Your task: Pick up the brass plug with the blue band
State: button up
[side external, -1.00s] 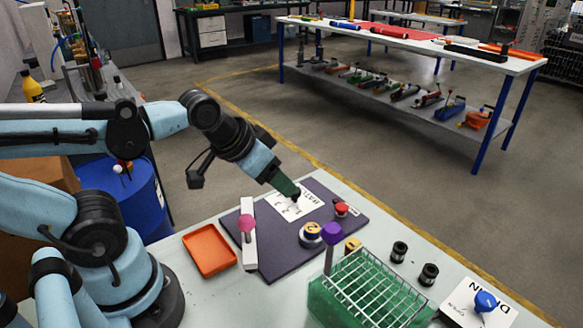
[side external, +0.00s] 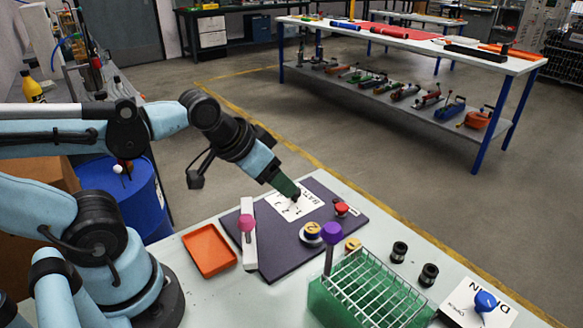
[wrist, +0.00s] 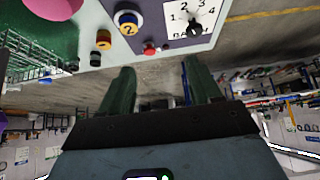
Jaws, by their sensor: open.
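A brass plug with a blue band (side external: 312,229), marked 2, sits on a white round base on the dark mat. It also shows near the top of the wrist view (wrist: 128,22). My gripper (side external: 291,193) is above the mat by the numbered white card, up and left of the plug in the side view and apart from it. In the wrist view, its two green fingers (wrist: 161,80) stand apart with nothing between them. The side view does not show the gap between the fingertips clearly.
A second brass plug (side external: 352,244) stands between the mat and the green rack (side external: 350,306). A purple-topped post (side external: 331,234) rises close to the banded plug. A red knob (side external: 341,208), a pink ball (side external: 246,223) on a white strip and an orange tray (side external: 209,250) are nearby.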

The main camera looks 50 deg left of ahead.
jog(key=r+m+g, duration=0.1)
jog(key=m+g, duration=0.6)
jog(key=m, duration=0.8)
send_over(312, 227)
jog(key=f, duration=0.6)
jog(key=shift+s+f, duration=0.25)
jog(key=shift+f, duration=0.1)
jog(key=shift+w+f, duration=0.15)
jog(key=shift+f, duration=1.2)
jog(key=shift+w+f, duration=0.1)
jog(key=shift+f, duration=1.2)
grip_shut()
